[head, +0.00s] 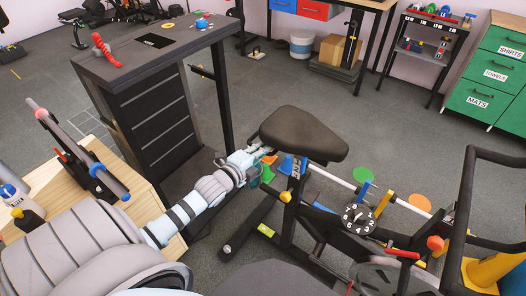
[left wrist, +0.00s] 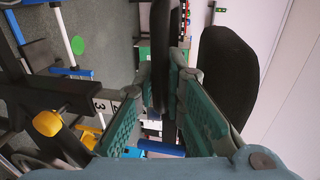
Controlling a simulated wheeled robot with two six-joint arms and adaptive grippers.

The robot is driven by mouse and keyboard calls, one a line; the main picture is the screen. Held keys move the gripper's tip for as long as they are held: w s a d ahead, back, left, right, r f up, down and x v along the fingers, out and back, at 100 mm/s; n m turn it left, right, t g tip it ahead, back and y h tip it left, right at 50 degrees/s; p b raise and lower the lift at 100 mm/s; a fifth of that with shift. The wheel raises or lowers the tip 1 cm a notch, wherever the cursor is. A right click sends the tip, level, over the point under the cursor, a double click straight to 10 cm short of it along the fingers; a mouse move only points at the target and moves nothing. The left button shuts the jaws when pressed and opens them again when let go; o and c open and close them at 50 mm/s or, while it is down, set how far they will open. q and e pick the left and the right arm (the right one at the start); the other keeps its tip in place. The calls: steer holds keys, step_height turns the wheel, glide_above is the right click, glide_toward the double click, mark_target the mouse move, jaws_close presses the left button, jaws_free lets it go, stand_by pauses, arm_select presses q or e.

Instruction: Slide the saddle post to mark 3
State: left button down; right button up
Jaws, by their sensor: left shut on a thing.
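The black saddle (head: 303,134) sits on its post (head: 296,172) on the exercise bike. In the left wrist view the saddle (left wrist: 228,80) is a large dark shape at the right. A yellow knob (head: 285,197) is lower on the post's frame and also shows in the left wrist view (left wrist: 47,123). My left gripper (head: 266,154) is at the saddle's left, just below it. Its teal fingers (left wrist: 165,100) are closed around a dark part of the saddle-post assembly; the exact grip is partly hidden. My right gripper is out of view.
A dark drawer cabinet (head: 150,110) stands behind my left arm. A wooden bench (head: 120,180) is at the left. The bike's numbered dial (head: 357,218) and black handlebar frame (head: 465,190) are at the right. Grey floor (head: 390,120) is open behind the bike.

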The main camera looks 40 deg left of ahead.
arm_select(q)
steer(key=shift+r, duration=0.15)
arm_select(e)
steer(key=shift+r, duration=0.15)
arm_select(q)
steer(key=c, duration=1.9)
jaws_free()
steer(key=shift+c, duration=0.2)
steer(key=shift+s, duration=0.1)
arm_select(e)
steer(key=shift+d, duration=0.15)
arm_select(q)
steer(key=v, duration=1.1)
steer(key=shift+s, duration=0.4)
steer(key=shift+d, duration=0.1)
